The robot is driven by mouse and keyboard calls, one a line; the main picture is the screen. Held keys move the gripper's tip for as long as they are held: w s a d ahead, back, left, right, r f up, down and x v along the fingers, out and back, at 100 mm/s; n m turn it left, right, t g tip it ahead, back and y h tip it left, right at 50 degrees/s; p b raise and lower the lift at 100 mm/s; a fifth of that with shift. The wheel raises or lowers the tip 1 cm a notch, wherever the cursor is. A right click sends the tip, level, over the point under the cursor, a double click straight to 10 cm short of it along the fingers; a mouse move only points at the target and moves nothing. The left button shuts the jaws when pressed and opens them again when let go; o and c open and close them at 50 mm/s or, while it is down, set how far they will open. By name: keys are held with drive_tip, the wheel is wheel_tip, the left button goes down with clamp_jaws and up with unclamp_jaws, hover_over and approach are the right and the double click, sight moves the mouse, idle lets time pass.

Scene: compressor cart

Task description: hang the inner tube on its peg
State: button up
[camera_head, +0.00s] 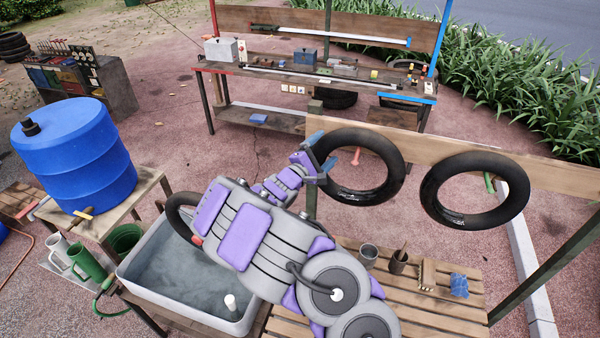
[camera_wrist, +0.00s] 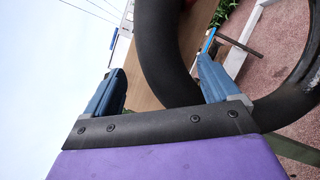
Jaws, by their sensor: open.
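A black inner tube (camera_head: 396,168) is upright against the wooden board, with a red peg (camera_head: 356,157) showing through its hole. I cannot tell whether it bears on that peg. My gripper (camera_head: 321,156) is at this tube's left side with its blue fingers open. In the wrist view the tube (camera_wrist: 162,60) runs between the open fingers (camera_wrist: 160,88), close to the right one; a firm grip does not show. A second inner tube (camera_head: 470,220) hangs to the right at a green peg (camera_head: 489,183). Part of another black ring (camera_head: 174,212) shows at the water tub behind my arm.
The grey water tub (camera_head: 135,272) stands below my arm, with a blue barrel (camera_head: 75,155) at left. Cups (camera_head: 398,262) and a blue sponge (camera_head: 459,285) sit on the slatted bench (camera_head: 430,320). A workbench (camera_head: 290,75) stands behind, across open paving.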

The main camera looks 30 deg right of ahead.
drive_tip(key=b+v, duration=0.1)
drive_tip(key=v, duration=1.2)
drive_tip(key=shift+a, duration=0.2)
drive_tip(key=s+d+r+m+g+b, duration=0.35)
drive_tip(key=s+m+g, duration=0.35)
drive_tip(key=s, duration=0.4)
drive_tip(key=s+a+f+m+g+y+b, duration=0.15)
drive_tip(key=s+m+g+y+b, duration=0.35)
drive_tip(key=s, duration=0.7)
drive_tip(key=s+a+f+t+y+b, duration=0.1)
drive_tip(key=s+a+f+y, duration=0.2)
drive_tip(key=a, duration=0.4)
drive_tip(key=s+a+f+n+t+y+b, duration=0.1)
drive_tip(key=s+a+f+t+y+b, duration=0.1)
drive_tip(key=s+a+f+y, duration=0.2)
drive_tip(key=s+a+f+n+t+y+b, duration=0.1)
drive_tip(key=s+a+f+y, duration=0.3)
drive_tip(key=a, duration=0.8)
drive_tip(key=s+y, duration=0.2)
drive_tip(key=shift+s+a+t+y, duration=0.15)
drive_tip(key=shift+t+y, duration=0.25)
